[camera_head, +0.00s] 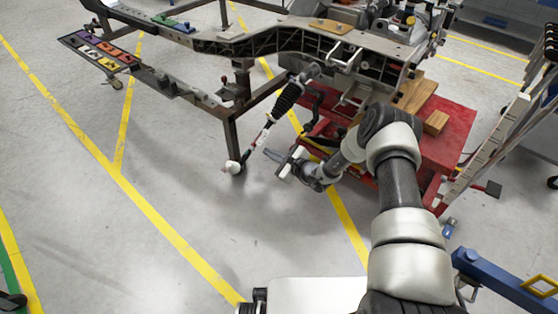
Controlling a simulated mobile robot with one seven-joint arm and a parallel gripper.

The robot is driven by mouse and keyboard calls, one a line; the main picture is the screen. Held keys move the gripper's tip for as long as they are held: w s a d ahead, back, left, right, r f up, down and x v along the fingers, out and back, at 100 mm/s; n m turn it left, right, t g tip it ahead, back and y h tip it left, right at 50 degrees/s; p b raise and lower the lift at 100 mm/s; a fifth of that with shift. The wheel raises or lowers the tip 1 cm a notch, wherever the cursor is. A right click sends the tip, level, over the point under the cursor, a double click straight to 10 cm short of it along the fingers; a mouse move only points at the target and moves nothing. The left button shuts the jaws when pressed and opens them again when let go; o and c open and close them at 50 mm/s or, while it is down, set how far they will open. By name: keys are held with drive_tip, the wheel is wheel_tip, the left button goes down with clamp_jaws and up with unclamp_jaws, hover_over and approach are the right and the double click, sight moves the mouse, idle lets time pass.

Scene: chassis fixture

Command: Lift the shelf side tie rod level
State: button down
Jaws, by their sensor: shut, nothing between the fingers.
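The tie rod (266,131) hangs at a slant from the chassis fixture (275,42). Its upper part is a black ribbed boot (286,99), and a thin rod with red and white parts runs down and left from it. A pale rounded end (232,167) sits low, beside the foot of a fixture leg. My gripper (278,161) is to the right of the rod's lower half, apart from it in the picture. Its fingers are shut and empty. The depth gap between gripper and rod cannot be told from this one view.
A red cart (452,125) with wooden blocks (436,122) stands under the fixture, close behind my arm. A dark fixture leg (232,135) stands left of the rod. A white rack (485,150) is at the right. The floor (185,225) at front left is clear.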

drive_tip(key=shift+s+a+r, duration=0.2)
drive_tip(key=shift+r, duration=0.4)
drive_tip(key=shift+s+a+r, duration=0.15)
drive_tip(key=shift+s+r, duration=0.1)
drive_tip(key=shift+r, duration=0.4)
drive_tip(key=shift+s+a+r, duration=0.2)
drive_tip(key=shift+r, duration=0.4)
